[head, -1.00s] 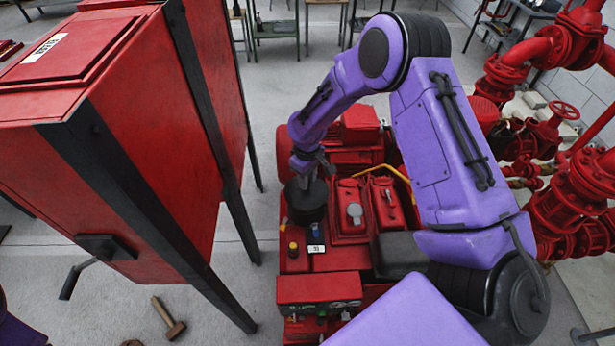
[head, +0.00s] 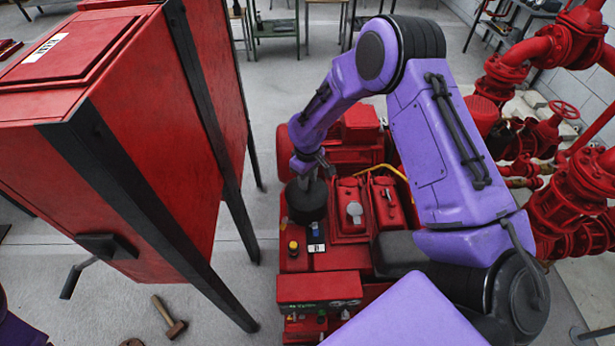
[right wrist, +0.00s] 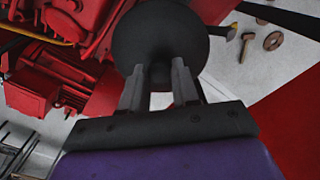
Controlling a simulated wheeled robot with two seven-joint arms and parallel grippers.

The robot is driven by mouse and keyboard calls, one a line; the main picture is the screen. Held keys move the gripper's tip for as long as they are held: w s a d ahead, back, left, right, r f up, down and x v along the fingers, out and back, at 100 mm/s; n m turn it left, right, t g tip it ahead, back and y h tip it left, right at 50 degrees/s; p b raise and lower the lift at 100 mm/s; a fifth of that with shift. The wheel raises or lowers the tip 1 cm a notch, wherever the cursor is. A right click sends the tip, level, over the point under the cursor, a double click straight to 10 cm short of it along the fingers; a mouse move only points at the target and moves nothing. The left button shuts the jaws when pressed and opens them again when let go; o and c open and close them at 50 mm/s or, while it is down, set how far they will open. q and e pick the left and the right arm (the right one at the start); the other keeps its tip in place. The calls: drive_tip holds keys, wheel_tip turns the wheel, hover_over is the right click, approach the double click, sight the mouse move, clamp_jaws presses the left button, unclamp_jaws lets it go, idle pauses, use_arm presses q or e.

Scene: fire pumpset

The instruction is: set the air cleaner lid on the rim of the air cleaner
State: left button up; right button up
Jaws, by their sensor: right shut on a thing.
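The air cleaner lid (right wrist: 160,32) is a dark round disc with a raised grip in its middle. My right gripper (right wrist: 158,78) is shut on that grip, with one finger on each side, in the right wrist view. In the head view my right gripper (head: 311,178) points down over a dark round body (head: 306,205) at the left of the red pumpset. The lid and the air cleaner look alike in dark colour there, so I cannot tell whether they touch. The rim is hidden beneath the lid. My left gripper is out of view.
The red pumpset (head: 325,262) has a tank with a grey cap (head: 354,209) right of the dark body. A tall red cabinet (head: 165,150) on black legs stands to the left. Red pipes (head: 575,190) are at right. A hammer (head: 168,318) lies on the floor.

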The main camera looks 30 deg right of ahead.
drive_tip(key=shift+f+b, duration=0.5)
drive_tip(key=shift+f, duration=0.6)
drive_tip(key=o, duration=0.9)
drive_tip(key=shift+r, duration=0.1)
drive_tip(key=shift+r, duration=0.1)
wheel_tip(320, 180, up, 10)
drive_tip(key=shift+f+b, duration=0.2)
drive_tip(key=shift+b, duration=1.05)
drive_tip(key=shift+r, duration=0.35)
